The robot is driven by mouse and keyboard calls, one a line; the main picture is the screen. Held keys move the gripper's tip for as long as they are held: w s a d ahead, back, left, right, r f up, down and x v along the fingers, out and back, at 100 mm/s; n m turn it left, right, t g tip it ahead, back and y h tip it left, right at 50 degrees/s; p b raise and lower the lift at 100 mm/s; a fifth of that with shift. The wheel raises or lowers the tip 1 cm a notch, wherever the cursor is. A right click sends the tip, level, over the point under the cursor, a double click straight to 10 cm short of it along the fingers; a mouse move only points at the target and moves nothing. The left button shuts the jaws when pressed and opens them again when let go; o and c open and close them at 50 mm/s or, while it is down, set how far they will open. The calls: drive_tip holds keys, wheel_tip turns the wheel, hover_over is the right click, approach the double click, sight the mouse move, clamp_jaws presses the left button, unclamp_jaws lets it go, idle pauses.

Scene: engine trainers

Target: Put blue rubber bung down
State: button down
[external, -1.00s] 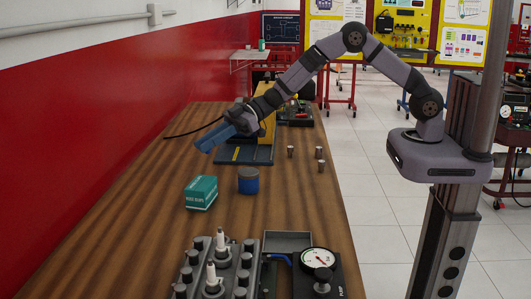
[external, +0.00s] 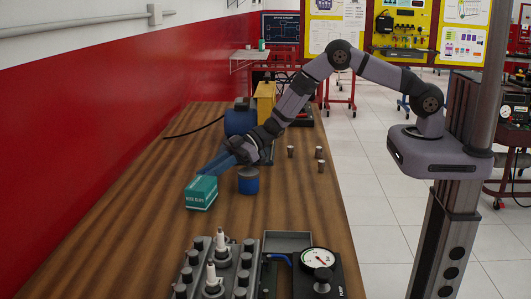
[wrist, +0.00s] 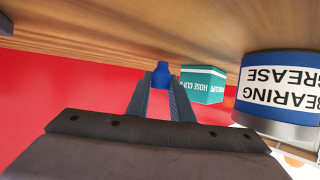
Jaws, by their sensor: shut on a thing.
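The blue rubber bung (wrist: 161,76) shows in the wrist view, pinched between the tips of my gripper (wrist: 160,90), which is shut on it. In the external view my gripper (external: 207,170) points down to the left, just behind the green hose clips box. I cannot make out the bung there. The wrist picture is upside down, with the wooden bench top (wrist: 90,38) along its upper part. The bung appears close to the wood, but I cannot tell whether it touches.
The green hose clips box (external: 201,194) and the blue bearing grease tin (external: 248,181) stand close to my gripper. Several small metal pieces (external: 291,151) stand to the right. A blue and yellow machine (external: 264,102) is behind. The bench's left side is bare.

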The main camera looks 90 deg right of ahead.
drive_tip(key=shift+f, duration=0.2)
drive_tip(key=shift+f, duration=0.1)
drive_tip(key=shift+f, duration=0.15)
drive_tip(key=c, duration=1.6)
unclamp_jaws()
drive_tip(key=shift+o, duration=0.2)
drive_tip(key=shift+r, duration=0.35)
drive_tip(key=shift+s+d, duration=0.15)
drive_tip(key=b+v, duration=0.2)
drive_tip(key=v, duration=0.9)
drive_tip(key=shift+s+d+r, duration=0.1)
drive_tip(key=shift+s+r, duration=0.05)
drive_tip(key=shift+s, duration=0.1)
